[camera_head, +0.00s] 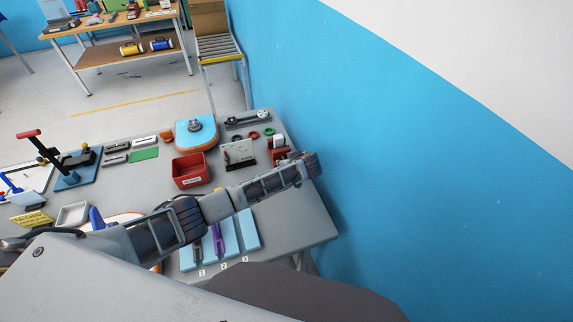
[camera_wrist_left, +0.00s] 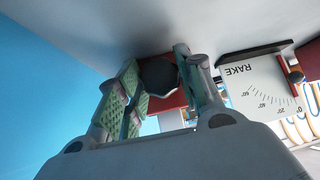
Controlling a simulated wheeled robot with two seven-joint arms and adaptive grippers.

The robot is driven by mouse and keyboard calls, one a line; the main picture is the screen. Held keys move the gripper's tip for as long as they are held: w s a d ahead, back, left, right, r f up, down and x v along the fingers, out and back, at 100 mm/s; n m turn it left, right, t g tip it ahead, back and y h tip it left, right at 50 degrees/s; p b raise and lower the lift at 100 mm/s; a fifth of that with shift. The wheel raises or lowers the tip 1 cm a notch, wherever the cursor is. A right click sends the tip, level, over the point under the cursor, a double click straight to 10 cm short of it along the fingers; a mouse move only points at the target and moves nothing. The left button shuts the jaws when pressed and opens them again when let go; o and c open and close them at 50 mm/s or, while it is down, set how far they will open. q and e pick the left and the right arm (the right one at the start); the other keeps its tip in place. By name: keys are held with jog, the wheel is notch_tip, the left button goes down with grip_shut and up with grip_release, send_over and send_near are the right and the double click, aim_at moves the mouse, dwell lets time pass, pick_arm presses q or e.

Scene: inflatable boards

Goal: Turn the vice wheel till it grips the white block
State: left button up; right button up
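The small red vice (camera_head: 280,156) stands near the right edge of the grey table, with a small pale patch (camera_head: 278,141) at its top that may be the white block. My left gripper (camera_head: 312,165) is at the vice's right side. In the left wrist view its fingers (camera_wrist_left: 158,88), with green patterned pads, stand apart on either side of a dark round wheel (camera_wrist_left: 158,74). Red vice body (camera_wrist_left: 170,102) shows behind the wheel. I cannot tell whether the pads press on the wheel. The vice jaws are hidden in the wrist view. My right gripper is not in view.
A white RAKE dial plate (camera_head: 238,153) stands just left of the vice; it also shows in the wrist view (camera_wrist_left: 262,88). A red bin (camera_head: 191,170) is farther left. A blue wall (camera_head: 380,170) is close on the right. Light blue numbered strips (camera_head: 247,228) lie in front.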

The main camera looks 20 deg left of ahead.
pick_arm(q)
jog(key=c, duration=0.4)
jog(key=shift+y, duration=0.3)
jog(key=shift+w+d+f+m+g+y+b, duration=0.1)
jog(key=shift+m+g+y+b, duration=0.2)
jog(key=shift+b, duration=0.15)
jog(key=shift+m+y+b, duration=0.3)
jog(key=o, duration=1.1)
jog(key=shift+c, duration=0.2)
